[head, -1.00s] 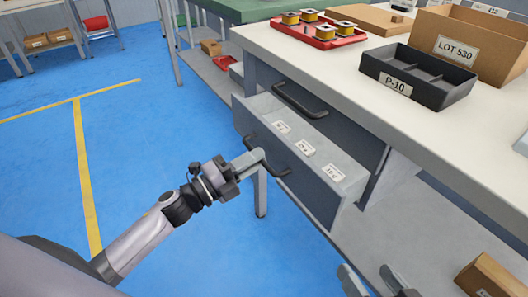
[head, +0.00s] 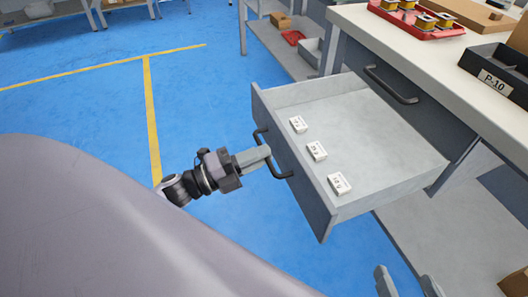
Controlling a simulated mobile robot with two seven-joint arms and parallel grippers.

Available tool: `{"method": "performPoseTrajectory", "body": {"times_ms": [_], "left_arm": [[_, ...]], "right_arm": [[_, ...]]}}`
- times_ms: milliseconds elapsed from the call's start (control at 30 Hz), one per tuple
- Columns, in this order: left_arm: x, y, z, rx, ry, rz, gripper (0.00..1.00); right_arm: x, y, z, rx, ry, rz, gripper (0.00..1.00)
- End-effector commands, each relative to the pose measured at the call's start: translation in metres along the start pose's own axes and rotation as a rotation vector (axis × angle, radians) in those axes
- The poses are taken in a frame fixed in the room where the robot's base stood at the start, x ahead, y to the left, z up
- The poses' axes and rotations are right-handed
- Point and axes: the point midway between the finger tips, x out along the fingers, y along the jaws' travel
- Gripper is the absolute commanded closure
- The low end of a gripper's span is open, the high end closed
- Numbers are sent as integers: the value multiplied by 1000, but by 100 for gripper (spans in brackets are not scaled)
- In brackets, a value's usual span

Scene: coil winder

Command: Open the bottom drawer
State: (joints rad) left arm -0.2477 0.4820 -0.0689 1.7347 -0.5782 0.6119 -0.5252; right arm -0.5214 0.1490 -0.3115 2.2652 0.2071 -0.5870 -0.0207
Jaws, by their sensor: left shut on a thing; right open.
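The bottom drawer (head: 375,130) is pulled well out from under the workbench. Its grey front (head: 292,166) faces left, and several small white labelled boxes, one of them here (head: 317,151), lie inside along the front. My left gripper (head: 262,155) is shut on the dark drawer handle (head: 272,161), at about the middle of its bar. My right gripper (head: 408,284) is open and empty at the bottom edge of the view, below and right of the drawer; only its fingertips show.
A closed upper drawer with a dark handle (head: 390,86) sits above. The white bench top (head: 365,32) holds a red tray of coils (head: 418,20) and a black P-10 bin (head: 490,72). A lower shelf (head: 430,225) lies beneath. Blue floor left of the drawer is clear.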

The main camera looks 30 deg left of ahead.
Motion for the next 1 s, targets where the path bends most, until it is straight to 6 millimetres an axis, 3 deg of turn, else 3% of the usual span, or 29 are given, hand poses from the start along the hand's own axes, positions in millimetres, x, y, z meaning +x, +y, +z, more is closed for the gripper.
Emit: {"method": "performPoseTrajectory", "body": {"times_ms": [400, 433, 500, 800, 1000], "left_arm": [[-1, 0, 0, 0, 1, 0, 100], [-1, 0, 0, 0, 1, 0, 78], [-1, 0, 0, 0, 1, 0, 62], [-2, 0, 0, 0, 0, 1, 62], [-23, 0, 0, -1, -2, 4, 62]], "right_arm": [[0, 1, 0, -4, -2, 3, 11], [0, 1, 0, -4, -2, 3, 11], [0, 1, 0, -4, -2, 3, 11], [0, 1, -1, -4, -1, 3, 11], [-1, 2, -4, -14, -1, 10, 11]]}}
